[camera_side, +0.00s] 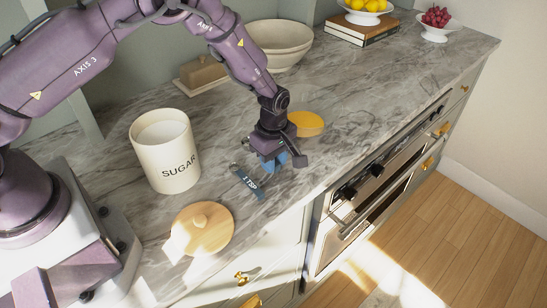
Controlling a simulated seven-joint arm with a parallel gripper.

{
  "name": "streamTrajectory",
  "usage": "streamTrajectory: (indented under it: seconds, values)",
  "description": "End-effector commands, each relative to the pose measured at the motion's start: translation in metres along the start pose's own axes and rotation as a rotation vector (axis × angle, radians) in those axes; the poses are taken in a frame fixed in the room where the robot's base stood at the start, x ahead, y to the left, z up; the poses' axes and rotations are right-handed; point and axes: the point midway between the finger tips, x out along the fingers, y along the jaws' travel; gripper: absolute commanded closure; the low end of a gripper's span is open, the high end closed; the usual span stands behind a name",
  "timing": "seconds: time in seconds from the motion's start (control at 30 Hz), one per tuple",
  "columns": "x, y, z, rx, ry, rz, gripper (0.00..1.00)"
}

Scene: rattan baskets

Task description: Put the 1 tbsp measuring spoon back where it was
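A dark blue measuring spoon (248,182) lies on the marble counter; the lettering on its handle looks like "1 TSP", though it is small. My gripper (284,158) is low over the counter, just above and right of that spoon. A lighter blue piece (272,161) shows at the gripper's fingers, partly hidden by them. It may be another measuring spoon, but no label on it can be read. I cannot tell whether the fingers are closed on it or whether it touches the counter.
A white sugar canister (165,151) stands open at the left, with a wooden lid (202,229) on the counter near the front edge. A round yellow-orange item (307,123) sits behind my gripper. A cream bowl (281,44) is at the back. The counter (400,88) is clear to the right.

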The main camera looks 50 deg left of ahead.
Motion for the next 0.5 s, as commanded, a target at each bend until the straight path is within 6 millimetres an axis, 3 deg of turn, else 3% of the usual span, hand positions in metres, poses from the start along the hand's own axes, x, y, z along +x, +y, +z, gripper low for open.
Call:
streamTrajectory:
  seconds: [0.07, 0.37, 0.5]
  values:
    - [0.000, 0.000, 0.000, 0.000, 0.000, 0.000, 0.56]
    - [-0.002, 0.000, 0.000, 0.000, 0.000, 0.000, 0.56]
    - [-0.017, 0.001, 0.000, 0.001, 0.000, 0.002, 0.56]
